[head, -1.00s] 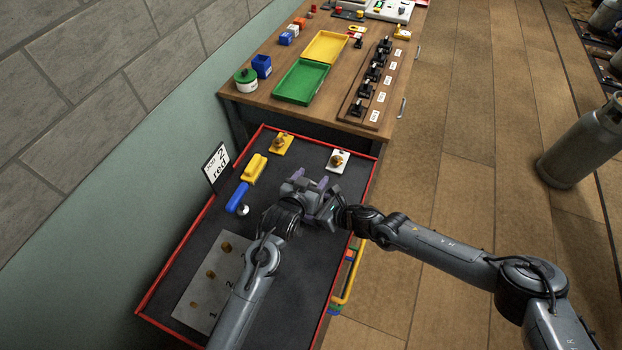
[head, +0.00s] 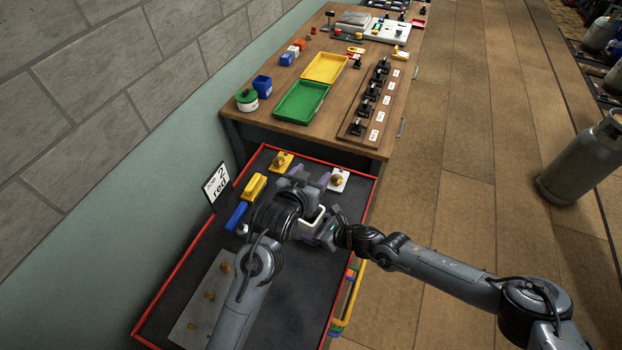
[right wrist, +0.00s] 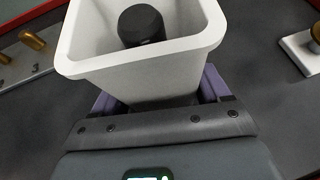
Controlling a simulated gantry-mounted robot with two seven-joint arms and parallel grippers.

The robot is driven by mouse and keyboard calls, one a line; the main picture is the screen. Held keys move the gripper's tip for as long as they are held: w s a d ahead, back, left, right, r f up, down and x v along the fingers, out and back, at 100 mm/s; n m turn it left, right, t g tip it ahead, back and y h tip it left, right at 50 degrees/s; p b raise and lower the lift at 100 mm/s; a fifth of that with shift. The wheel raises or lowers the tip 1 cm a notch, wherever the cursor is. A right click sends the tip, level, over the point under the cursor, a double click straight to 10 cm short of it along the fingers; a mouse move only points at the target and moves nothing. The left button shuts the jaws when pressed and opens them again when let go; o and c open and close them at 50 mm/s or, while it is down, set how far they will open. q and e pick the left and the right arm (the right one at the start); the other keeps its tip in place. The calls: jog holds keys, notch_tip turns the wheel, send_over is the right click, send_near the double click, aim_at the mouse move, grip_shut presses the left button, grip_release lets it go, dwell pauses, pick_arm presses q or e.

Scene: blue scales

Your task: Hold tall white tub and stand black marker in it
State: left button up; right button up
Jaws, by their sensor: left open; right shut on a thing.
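The tall white tub (right wrist: 140,70) is in my right gripper, and its square rim also shows in the head view (head: 312,222). My right gripper (head: 326,234) is shut on the tub, with its purple fingers on either side in the right wrist view. The black marker (right wrist: 141,24) is inside the tub, its round dark end showing toward the far wall; its lower part is hidden. My left gripper (head: 308,181) is open, just beyond the tub in the head view. I see nothing between its fingers.
Below is a dark, red-edged table (head: 285,285). A wooden bench (head: 345,110) with trays stands beyond.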

jog(key=o, duration=0.8)
